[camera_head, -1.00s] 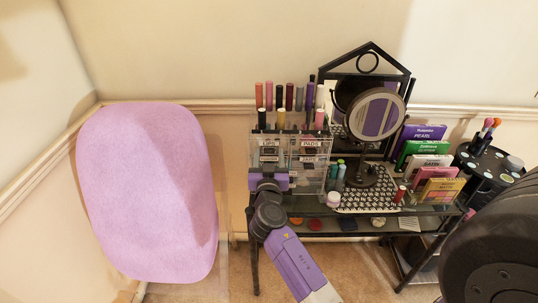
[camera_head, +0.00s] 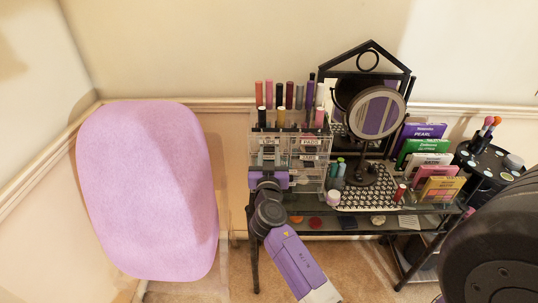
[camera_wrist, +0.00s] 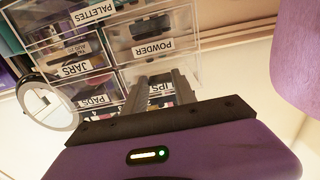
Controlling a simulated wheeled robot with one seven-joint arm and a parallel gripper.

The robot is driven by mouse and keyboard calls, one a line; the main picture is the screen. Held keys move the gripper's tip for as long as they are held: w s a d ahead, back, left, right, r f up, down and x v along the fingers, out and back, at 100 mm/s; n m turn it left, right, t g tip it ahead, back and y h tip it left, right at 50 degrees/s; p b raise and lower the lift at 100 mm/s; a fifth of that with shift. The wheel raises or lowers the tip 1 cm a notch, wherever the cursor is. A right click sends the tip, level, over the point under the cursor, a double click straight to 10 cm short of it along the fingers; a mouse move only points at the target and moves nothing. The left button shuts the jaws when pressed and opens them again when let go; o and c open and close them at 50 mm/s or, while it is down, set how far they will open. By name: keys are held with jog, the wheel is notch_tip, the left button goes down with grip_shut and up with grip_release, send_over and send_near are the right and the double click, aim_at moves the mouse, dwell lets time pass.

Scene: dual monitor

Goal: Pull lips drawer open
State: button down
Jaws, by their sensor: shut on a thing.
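The clear organizer (camera_head: 288,150) stands on the left of the vanity, with labelled drawers. The lips drawer (camera_wrist: 161,89) shows its "LIPS" label upside down in the wrist view, partly behind my fingers. It is the upper left drawer (camera_head: 268,141) in the head view, next to the pads drawer (camera_wrist: 95,100). My gripper (camera_wrist: 168,82) is in front of the lips drawer, with its fingers shut on the drawer's front. The exact grip point is hidden. In the head view my gripper (camera_head: 268,172) covers the organizer's lower left. I cannot tell how far the drawer is out.
Lipsticks and tubes (camera_head: 288,98) stand on top of the organizer. To its right are a round mirror (camera_head: 377,113), a keyboard (camera_head: 368,192) and small boxes (camera_head: 428,163). A pink chair back (camera_head: 150,190) stands at the left. Floor shows between chair and vanity.

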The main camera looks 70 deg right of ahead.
dwell(0.8)
jog(key=b+v, duration=0.6)
jog(key=v, duration=0.5)
jog(key=shift+b, duration=0.4)
jog(key=shift+a, duration=0.1)
jog(key=c, duration=1)
grip_release()
jog(key=b+v, duration=0.2)
jog(key=v, duration=0.6)
